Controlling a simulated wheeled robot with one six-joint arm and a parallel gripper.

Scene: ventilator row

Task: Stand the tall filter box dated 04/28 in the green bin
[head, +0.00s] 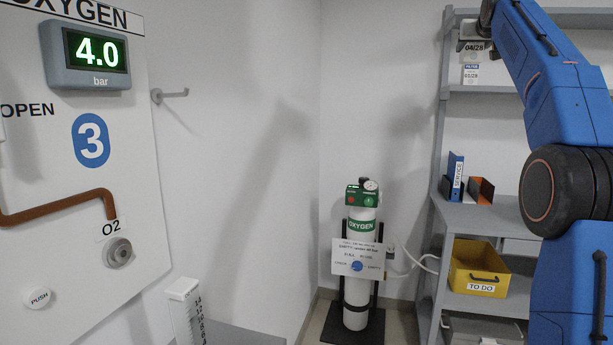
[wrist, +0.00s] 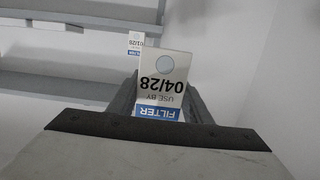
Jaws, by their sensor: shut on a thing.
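My gripper (head: 475,32) is at the upper right in the head view, by the upper shelf. It is shut on the filter box dated 04/28 (head: 474,48), a white box partly hidden by the gripper. In the wrist view the held box (wrist: 165,68) shows its 04/28 date and blue FILTER band upside down, between the dark fingers (wrist: 160,103). A second filter box (head: 470,74) with a blue band shows just below it on the shelf; it also shows in the wrist view (wrist: 135,44). Its date is too small to read surely. No green bin is in view.
The grey shelf unit (head: 436,205) stands at right, with a blue binder (head: 456,172) and a yellow TO DO bin (head: 478,270). An oxygen cylinder (head: 358,290) stands left of it. A wall panel (head: 60,215) fills the left. My blue arm covers the right side.

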